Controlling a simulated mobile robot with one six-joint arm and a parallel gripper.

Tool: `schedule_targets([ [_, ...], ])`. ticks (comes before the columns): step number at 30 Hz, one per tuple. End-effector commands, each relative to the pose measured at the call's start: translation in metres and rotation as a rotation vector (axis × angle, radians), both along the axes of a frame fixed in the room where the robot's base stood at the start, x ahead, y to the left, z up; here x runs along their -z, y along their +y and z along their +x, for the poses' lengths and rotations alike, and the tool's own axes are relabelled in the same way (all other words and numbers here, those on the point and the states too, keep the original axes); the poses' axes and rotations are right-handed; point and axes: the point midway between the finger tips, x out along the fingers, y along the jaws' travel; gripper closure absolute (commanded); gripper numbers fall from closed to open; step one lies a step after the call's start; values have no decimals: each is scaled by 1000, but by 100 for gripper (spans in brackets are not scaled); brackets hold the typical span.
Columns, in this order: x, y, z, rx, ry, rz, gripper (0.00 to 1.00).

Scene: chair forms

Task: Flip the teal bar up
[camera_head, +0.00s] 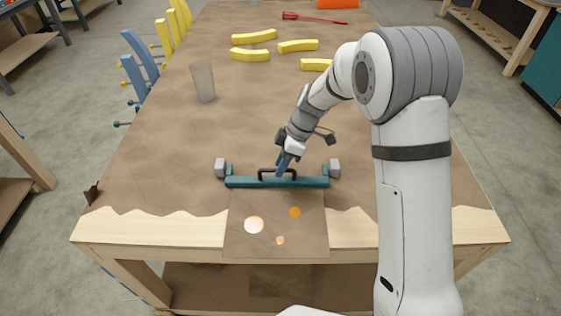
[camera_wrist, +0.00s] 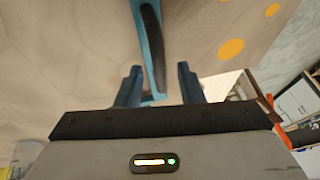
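The teal bar (camera_head: 245,182) lies level near the table's front edge, with a black handle (camera_head: 262,174) on it. In the wrist view the teal bar (camera_wrist: 148,48) runs in from the top, with the black handle (camera_wrist: 153,45) along it. My gripper (camera_head: 281,170) reaches down to the handle from above. In the wrist view my gripper (camera_wrist: 160,82) has its two blue fingers apart, one on each side of the handle's near end. A gap shows beside the handle, so the fingers look open. Any contact at the fingertips is hard to make out.
A grey cup (camera_head: 203,82) stands at the left. Several yellow curved pieces (camera_head: 250,55) and a red tool (camera_head: 314,19) lie farther back. The middle of the table is clear.

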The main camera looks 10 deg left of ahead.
Motion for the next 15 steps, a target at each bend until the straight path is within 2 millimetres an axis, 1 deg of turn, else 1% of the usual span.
schedule_targets([
  [1, 0, 0, 0, 0, 0, 0, 67],
  [2, 0, 0, 0, 0, 0, 0, 69],
  [13, 0, -1, 0, 1, 0, 0, 99],
  [15, 0, -1, 0, 1, 0, 0, 100],
])
